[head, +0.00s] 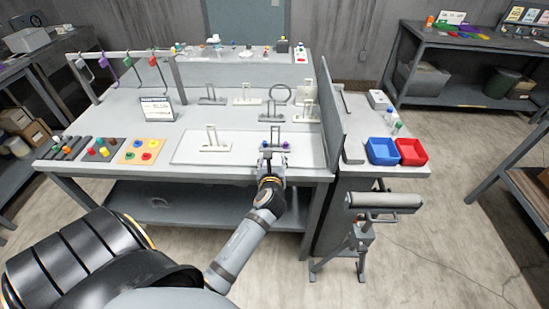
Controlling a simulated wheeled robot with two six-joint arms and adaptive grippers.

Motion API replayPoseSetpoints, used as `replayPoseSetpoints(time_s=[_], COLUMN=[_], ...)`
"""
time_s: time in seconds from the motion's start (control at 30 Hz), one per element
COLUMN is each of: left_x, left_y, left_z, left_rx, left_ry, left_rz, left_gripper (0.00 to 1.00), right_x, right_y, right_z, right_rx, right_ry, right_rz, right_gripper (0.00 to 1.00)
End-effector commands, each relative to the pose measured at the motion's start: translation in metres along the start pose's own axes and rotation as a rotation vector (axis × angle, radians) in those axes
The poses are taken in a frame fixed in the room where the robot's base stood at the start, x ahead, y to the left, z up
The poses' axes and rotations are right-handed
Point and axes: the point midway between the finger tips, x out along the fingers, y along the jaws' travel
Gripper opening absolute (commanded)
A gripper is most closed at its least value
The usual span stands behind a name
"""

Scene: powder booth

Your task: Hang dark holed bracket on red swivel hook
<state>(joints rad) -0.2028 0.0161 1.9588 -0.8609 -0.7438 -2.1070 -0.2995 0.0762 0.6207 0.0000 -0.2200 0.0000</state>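A rack with several hanging hooks stands at the back left of the bench. The rightmost hook, with a reddish top, looks like the red swivel hook (152,61). My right gripper is not in view.
Several other upright brackets stand on the bench, one pale bracket (215,141) on the mat (245,156). A grey upright panel (331,118) borders the right side. Blue (382,151) and red (411,152) bins lie beyond it. Trays of coloured pieces (141,151) are front left.

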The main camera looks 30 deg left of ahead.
Motion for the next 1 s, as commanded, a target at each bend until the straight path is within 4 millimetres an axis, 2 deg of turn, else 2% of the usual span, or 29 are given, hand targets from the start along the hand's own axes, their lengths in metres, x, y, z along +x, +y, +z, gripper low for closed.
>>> replayPoseSetpoints(time_s=[0.13, 0.27, 0.37, 0.63, 0.73, 0.9, 1.0], left_x=[0.001, 0.004, 0.014, 0.074, 0.092, 0.119, 0.128], left_y=[-0.005, -0.005, -0.005, -0.005, -0.006, -0.007, -0.006], left_z=[0.013, 0.013, 0.011, 0.009, 0.019, 0.019, 0.019], left_rx=[0.123, 0.130, 0.130, 0.129, 0.129, 0.126, 0.126], left_ry=[-0.044, -0.047, -0.049, -0.051, -0.044, -0.045, -0.044], left_rz=[-0.006, -0.007, -0.008, -0.007, -0.005, -0.007, -0.006], left_gripper=[0.57, 0.57, 0.57, 0.57, 0.57, 0.57, 0.57], right_x=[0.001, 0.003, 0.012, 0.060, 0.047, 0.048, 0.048], right_y=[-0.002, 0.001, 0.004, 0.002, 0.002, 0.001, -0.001], right_z=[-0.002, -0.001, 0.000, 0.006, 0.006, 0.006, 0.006], right_rx=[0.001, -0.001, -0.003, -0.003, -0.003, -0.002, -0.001], right_ry=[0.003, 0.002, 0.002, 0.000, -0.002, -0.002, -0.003], right_rz=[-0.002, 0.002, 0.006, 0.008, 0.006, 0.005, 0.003], right_gripper=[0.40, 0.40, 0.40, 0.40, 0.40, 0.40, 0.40])
